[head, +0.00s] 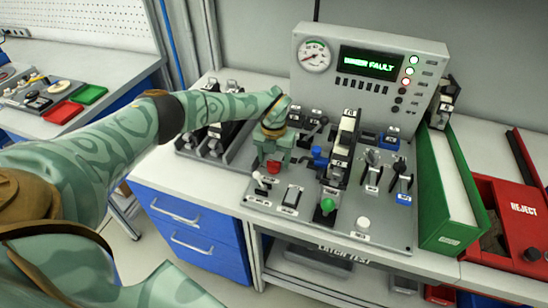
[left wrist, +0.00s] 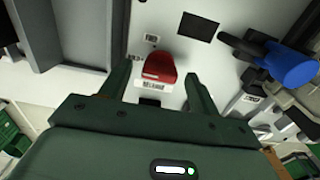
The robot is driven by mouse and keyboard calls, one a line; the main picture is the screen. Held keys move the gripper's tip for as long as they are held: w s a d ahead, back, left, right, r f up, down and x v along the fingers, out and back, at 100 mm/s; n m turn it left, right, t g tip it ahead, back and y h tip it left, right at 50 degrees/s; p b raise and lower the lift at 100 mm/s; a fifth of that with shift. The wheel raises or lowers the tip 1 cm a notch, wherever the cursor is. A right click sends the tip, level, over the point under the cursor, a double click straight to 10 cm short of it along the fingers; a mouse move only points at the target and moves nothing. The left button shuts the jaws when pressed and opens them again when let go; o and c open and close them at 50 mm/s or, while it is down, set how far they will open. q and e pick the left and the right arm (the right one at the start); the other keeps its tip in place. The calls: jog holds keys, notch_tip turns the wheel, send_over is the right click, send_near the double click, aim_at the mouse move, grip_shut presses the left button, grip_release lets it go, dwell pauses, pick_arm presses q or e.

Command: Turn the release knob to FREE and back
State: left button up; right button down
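A red knob (head: 273,167) with a white label stands on the grey control panel (head: 385,235), near its left side. In the left wrist view the red knob (left wrist: 160,66) lies ahead, between the two spread fingers. My left gripper (head: 272,155) is above and around the knob in the head view, pointing down. In the wrist view the gripper (left wrist: 158,82) is open, with a gap on each side of the knob. The label's wording and the knob's exact setting are too small to read. My right gripper is out of view.
A blue knob (left wrist: 290,66) is close on the right in the wrist view. Levers, switches and a green-knobbed lever (head: 327,205) crowd the panel. Behind stands a console (head: 375,62) with a gauge and a display ending in "FAULT". A green bin (head: 440,200) and red REJECT box (head: 510,215) are right.

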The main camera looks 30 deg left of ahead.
aim_at(274, 161)
pick_arm(q)
notch_tip(274, 161, up, 16)
jog(key=p, duration=0.3)
jog(key=shift+r, duration=0.15)
dwell(0.4)
